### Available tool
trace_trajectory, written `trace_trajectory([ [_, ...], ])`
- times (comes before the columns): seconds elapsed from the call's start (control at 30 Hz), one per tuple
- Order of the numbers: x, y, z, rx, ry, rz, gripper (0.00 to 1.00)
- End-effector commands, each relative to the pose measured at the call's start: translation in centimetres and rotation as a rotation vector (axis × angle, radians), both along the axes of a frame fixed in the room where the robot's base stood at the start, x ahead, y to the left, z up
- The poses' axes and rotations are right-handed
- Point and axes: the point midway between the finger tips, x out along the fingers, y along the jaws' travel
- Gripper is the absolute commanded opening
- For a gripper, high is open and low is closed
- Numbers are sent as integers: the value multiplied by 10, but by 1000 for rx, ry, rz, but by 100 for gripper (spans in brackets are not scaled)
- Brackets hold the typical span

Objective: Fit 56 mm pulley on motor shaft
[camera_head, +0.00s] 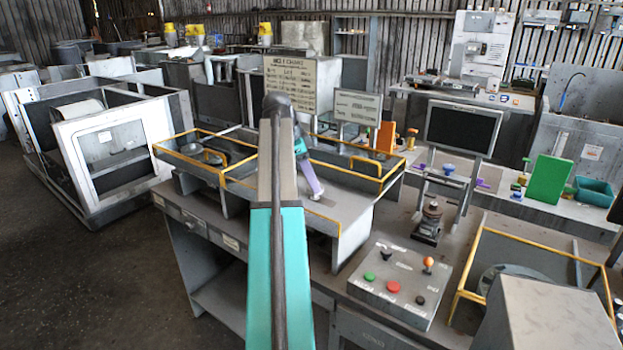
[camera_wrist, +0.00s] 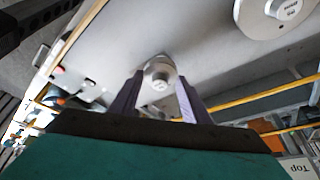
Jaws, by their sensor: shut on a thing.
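My gripper (camera_wrist: 160,95) has two purple fingers shut on a small light grey round part (camera_wrist: 160,73), which looks like a pulley; the marking on its face is too small to read. In the head view my gripper (camera_head: 316,192) points down over the right part of the yellow-railed grey tray, and the held part is barely visible. I cannot tell whether it touches the surface. A larger grey labelled disc (camera_wrist: 276,14) lies apart from the gripper in the wrist view. I cannot pick out the motor shaft for certain.
The grey tray (camera_head: 345,212) has yellow rails, with round grey parts (camera_head: 235,160) at its left. A control box (camera_head: 390,283), a dark upright device (camera_head: 429,222) and a monitor (camera_head: 462,130) stand to the right. A yellow-framed housing (camera_head: 517,252) is at the lower right.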

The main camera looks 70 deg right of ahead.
Motion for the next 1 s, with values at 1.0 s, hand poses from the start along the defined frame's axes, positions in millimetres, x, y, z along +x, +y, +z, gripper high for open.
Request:
trace_trajectory([
  [1.0, 0, 0, -10, 0, 0, 0, 20],
])
